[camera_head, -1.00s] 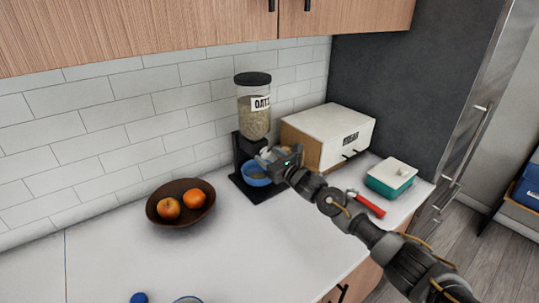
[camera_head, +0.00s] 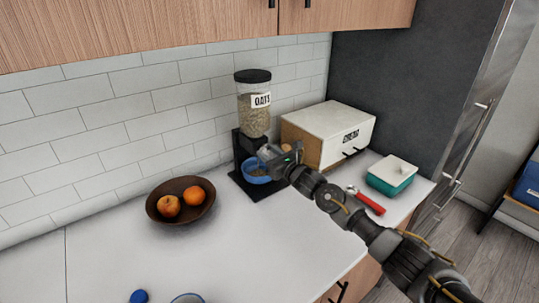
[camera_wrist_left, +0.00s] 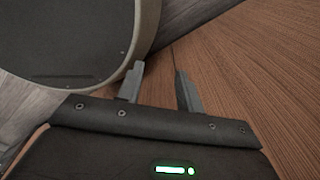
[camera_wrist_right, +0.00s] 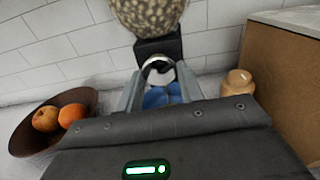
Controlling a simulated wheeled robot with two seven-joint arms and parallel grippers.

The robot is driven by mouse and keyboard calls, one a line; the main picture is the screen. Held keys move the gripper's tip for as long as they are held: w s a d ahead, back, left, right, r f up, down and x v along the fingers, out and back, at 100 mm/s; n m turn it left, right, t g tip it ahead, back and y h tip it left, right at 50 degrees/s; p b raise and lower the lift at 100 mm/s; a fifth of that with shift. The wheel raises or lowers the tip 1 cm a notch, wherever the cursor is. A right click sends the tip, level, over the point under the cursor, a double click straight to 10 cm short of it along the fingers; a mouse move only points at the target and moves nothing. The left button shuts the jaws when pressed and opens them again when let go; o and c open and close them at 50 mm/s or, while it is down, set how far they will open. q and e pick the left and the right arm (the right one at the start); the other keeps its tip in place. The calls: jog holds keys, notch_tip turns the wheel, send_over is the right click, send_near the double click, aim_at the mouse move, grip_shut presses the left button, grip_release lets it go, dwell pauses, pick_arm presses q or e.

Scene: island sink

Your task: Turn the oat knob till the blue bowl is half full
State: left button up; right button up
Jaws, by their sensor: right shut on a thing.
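The oat dispenser (camera_head: 254,115) stands against the tiled wall, with a clear hopper of oats, a black lid and a black stand. My right gripper (camera_head: 268,153) reaches its front from the right. In the right wrist view my right gripper (camera_wrist_right: 160,82) is shut on the pale round oat knob (camera_wrist_right: 158,71). The blue bowl (camera_head: 257,179) sits on the stand's base below the spout, partly hidden by the gripper. Some oats show inside it, but their level is hard to tell. My left gripper (camera_wrist_left: 158,85) is open and empty, before a wood-grain surface.
A brown bowl (camera_head: 163,215) with fruit stands left of the dispenser. A bread box (camera_head: 310,148) stands to its right, with a jar beside it. A red-handled tool (camera_head: 370,204) and a teal lidded container (camera_head: 388,184) lie farther right. The front counter is mostly clear.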

jog(key=m+b, duration=0.2)
jog(key=m, duration=0.1)
jog(key=shift+f, duration=0.1)
jog(key=shift+m+b, duration=0.8)
jog(key=shift+m, duration=0.9)
jog(key=o, duration=1)
jog(key=shift+s, duration=0.1)
jog(key=shift+d, duration=0.1)
jog(key=b+v, duration=0.2)
jog(key=v, duration=0.8)
jog(key=shift+s+b, duration=0.3)
jog(key=shift+s, duration=0.05)
